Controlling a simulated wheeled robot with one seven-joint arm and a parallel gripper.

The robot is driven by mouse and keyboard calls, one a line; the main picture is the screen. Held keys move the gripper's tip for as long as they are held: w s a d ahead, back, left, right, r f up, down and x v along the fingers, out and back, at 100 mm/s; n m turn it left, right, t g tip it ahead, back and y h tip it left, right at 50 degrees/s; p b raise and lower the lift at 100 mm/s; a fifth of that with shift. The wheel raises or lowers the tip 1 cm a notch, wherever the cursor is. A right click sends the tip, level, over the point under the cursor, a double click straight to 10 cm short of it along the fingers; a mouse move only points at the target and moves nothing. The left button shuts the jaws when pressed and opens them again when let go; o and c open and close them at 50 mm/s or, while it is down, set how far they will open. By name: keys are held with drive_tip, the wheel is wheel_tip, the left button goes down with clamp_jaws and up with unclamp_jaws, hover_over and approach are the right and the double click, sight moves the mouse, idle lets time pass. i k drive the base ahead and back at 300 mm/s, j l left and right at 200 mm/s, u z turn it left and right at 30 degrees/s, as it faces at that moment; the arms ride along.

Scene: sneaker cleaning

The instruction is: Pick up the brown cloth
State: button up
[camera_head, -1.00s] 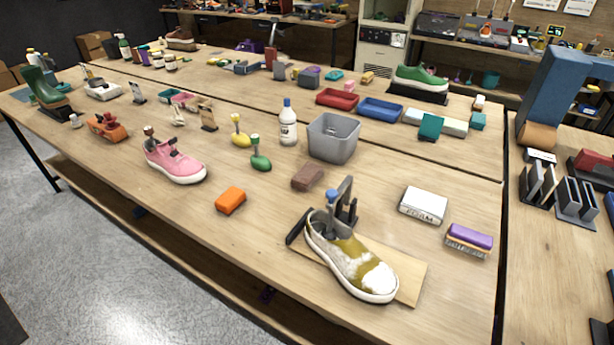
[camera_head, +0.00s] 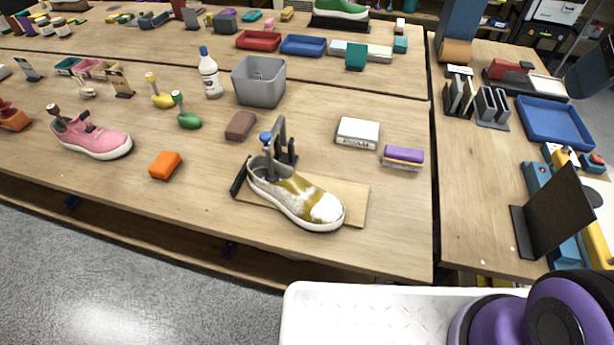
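A small dark brown block-like piece (camera_head: 241,125) lies on the wooden table, in front of the grey bin; it may be the folded brown cloth, but its material is hard to tell. It stands apart from the things around it. A lighter brown roll-like piece (camera_head: 455,52) rests at the foot of a blue upright on the right-hand table. My gripper is not in view; only purple and black parts of my arm show at the lower right.
A stained white sneaker (camera_head: 295,195) sits on a holder over a wooden board (camera_head: 352,200). Nearby are the grey bin (camera_head: 258,82), an orange block (camera_head: 165,165), a white box (camera_head: 358,133) and a purple-topped brush (camera_head: 403,157). The table's front right corner is bare.

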sight(243, 122)
drive_tip(key=i+j, duration=0.1)
drive_tip(key=j, duration=2.05)
drive_tip(key=i+j, duration=0.15)
drive_tip(key=j, duration=0.95)
